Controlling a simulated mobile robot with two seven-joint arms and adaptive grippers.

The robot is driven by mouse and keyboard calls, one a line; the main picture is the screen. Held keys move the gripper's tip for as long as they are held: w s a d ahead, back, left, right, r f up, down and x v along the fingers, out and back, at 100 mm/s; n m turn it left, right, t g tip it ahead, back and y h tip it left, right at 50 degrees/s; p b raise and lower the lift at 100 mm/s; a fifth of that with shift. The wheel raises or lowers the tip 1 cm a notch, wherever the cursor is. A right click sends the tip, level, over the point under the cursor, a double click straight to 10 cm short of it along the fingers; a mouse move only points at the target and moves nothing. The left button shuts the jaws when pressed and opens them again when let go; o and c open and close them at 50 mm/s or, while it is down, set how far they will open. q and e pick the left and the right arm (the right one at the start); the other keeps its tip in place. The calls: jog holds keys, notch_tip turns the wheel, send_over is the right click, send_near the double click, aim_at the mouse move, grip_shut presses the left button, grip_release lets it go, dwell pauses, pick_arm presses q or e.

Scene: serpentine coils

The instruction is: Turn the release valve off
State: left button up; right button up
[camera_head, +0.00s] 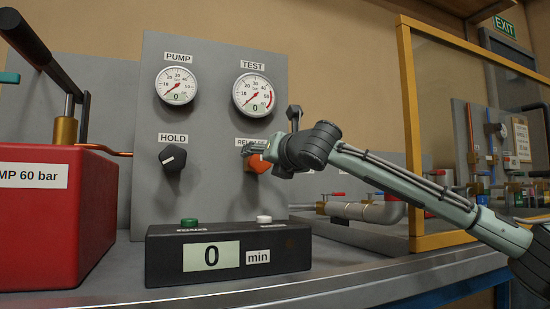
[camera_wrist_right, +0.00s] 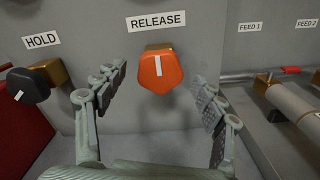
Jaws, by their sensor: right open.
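The release valve is an orange knob (camera_head: 259,164) on the grey panel under the RELEASE label, which my right gripper partly covers in the head view. In the right wrist view the knob (camera_wrist_right: 160,72) shows whole, with a white mark pointing roughly straight up toward the label. My right gripper (camera_head: 252,149) is at the knob in the head view. In the wrist view its open fingers (camera_wrist_right: 160,85) stand one on each side of the knob, with visible gaps; nothing is held.
The black HOLD knob (camera_head: 173,158) is left of the release valve. The PUMP gauge (camera_head: 176,86) and TEST gauge (camera_head: 253,95) are above. A black timer box (camera_head: 228,255) reading 0 min stands below, and a red pump (camera_head: 60,215) at left. Pipes (camera_head: 365,212) lie at right.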

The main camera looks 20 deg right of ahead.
jog(key=s, duration=0.9)
jog(key=shift+d, duration=0.15)
